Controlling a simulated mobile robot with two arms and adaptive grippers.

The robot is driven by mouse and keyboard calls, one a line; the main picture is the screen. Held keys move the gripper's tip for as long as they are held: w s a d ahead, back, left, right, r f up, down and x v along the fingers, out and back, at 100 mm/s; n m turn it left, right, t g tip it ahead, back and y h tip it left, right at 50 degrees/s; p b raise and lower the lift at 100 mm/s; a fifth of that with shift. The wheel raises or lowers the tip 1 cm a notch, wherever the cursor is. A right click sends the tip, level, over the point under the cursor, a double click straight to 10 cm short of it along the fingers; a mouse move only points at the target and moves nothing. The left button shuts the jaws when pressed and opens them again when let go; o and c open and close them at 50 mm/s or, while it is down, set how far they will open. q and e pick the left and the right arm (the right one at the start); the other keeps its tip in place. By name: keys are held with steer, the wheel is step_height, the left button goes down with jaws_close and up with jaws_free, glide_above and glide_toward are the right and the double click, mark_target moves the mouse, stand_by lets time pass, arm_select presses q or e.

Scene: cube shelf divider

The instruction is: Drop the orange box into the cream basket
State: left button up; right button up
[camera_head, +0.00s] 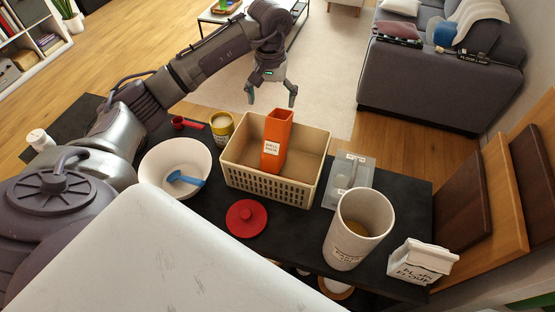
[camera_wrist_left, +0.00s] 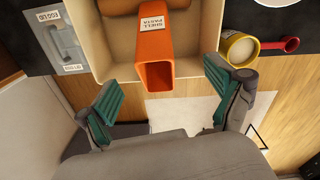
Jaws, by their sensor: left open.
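The orange box (camera_head: 278,140), a tall carton labelled "SHELL PASTA", stands roughly upright inside the cream basket (camera_head: 266,185), in its middle-left part. Its top rises above the rim. In the left wrist view the box (camera_wrist_left: 155,55) shows its open end towards the camera, with the basket wall (camera_wrist_left: 97,50) around it. My left gripper (camera_head: 271,95) is open and empty, beyond the basket's far side and above the box's top. In the left wrist view its fingers are spread wide, apart from the box. The box's base is hidden by the basket's front wall. My right gripper is not in view.
On the dark table are a white bowl (camera_head: 152,163) with a blue utensil, a yellow tin (camera_head: 222,128), a red scoop (camera_head: 186,123), a red lid (camera_head: 246,218), a clear container (camera_head: 342,205), a cream canister (camera_head: 346,255) and a flour package (camera_head: 420,262).

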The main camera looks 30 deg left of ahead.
arm_select(q)
step_height(320, 180, up, 8)
steer(key=shift+r, duration=0.15)
steer(key=shift+s, duration=0.1)
stand_by(0.5)
